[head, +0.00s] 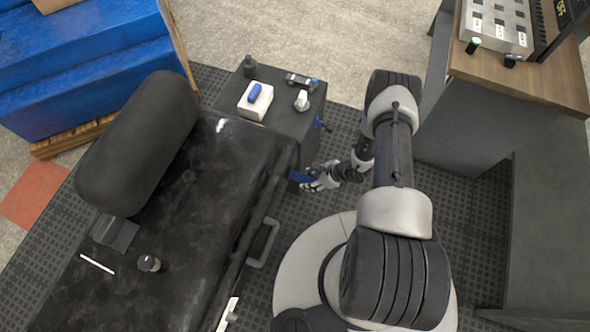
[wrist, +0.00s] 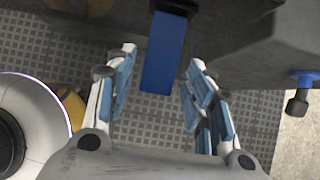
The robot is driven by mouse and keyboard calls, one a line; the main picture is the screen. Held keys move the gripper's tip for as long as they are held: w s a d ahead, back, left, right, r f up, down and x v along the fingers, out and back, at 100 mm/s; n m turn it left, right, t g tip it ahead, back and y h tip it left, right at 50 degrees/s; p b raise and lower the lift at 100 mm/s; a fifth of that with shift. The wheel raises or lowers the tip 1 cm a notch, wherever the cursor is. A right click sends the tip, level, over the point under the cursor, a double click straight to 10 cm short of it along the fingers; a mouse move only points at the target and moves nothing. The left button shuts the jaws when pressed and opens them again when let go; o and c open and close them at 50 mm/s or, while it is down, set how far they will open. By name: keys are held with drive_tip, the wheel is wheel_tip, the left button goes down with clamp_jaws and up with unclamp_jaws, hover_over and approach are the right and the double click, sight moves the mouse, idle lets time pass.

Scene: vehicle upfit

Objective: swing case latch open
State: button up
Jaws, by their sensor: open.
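A blue latch (wrist: 163,55) hangs from a black mount on the edge of a dark case (head: 190,200). It also shows as a small blue piece in the head view (head: 299,176), at the case's right end. My gripper (head: 312,180) is beside it. In the wrist view my gripper (wrist: 162,66) is open, with one finger on each side of the latch. Gaps show between the latch and both fingers, so nothing is held. The latch's upper end is hidden in the dark mount.
A dark box (head: 290,125) behind carries a white block with a blue piece and small parts. A blue-headed knob (wrist: 304,78) sticks out at right. A case handle (head: 265,243) is nearer. A bench (head: 520,75) stands at right. Matted floor shows below the latch.

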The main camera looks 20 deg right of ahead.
drive_tip(key=shift+p+v, duration=1.15)
drive_tip(key=shift+v, duration=1)
drive_tip(key=shift+w, duration=0.1)
